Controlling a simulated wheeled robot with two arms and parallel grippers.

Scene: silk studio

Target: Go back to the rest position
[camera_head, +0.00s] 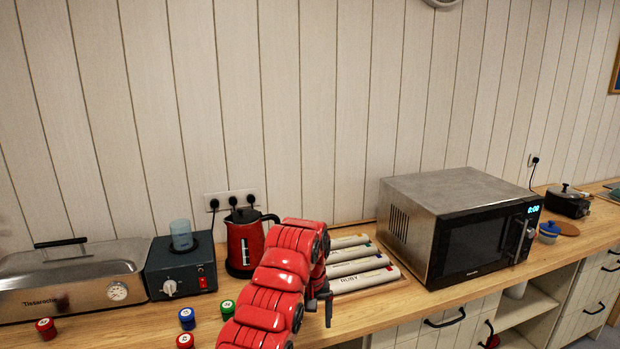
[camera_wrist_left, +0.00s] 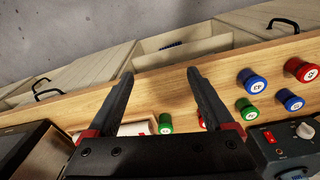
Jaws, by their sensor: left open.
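My left arm is red and reaches up from the bottom middle of the head view. Its gripper (camera_head: 322,298) is partly hidden by the arm there, in front of the counter's pale rolls. In the left wrist view my left gripper (camera_wrist_left: 160,76) is open, with two dark fingers spread apart and nothing between them. The fingers are above the wooden counter (camera_wrist_left: 172,88) and its front edge. My right gripper cannot be made out in either view.
Several capped jars, one blue (camera_head: 187,318), stand near the front edge.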

